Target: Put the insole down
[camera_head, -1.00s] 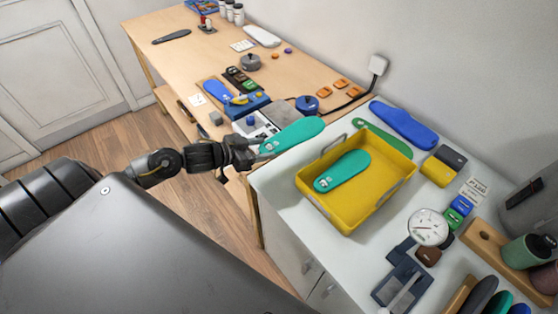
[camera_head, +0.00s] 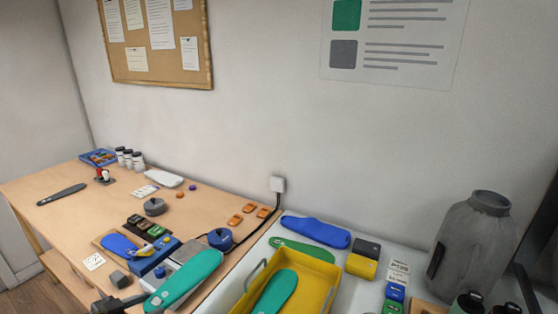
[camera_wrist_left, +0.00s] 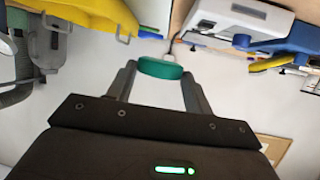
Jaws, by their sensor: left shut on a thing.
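My left gripper (camera_head: 133,302) shows at the bottom edge of the head view, shut on a teal insole (camera_head: 185,281). The insole is held tilted, in front of the machine on the wooden table and left of the yellow tray (camera_head: 318,274). In the left wrist view the insole (camera_wrist_left: 161,68) sits end-on between the two fingertips. A second teal insole (camera_head: 274,292) lies in the tray, partly cut off by the picture edge. My right gripper is not in view.
The wooden table (camera_head: 60,215) holds a blue device (camera_head: 155,256), grey and blue round knobs, and orange pieces. On the white bench behind the tray lie a green insole (camera_head: 300,249), a blue insole (camera_head: 316,231) and a yellow-black block (camera_head: 362,259). A large grey jar (camera_head: 472,245) stands right.

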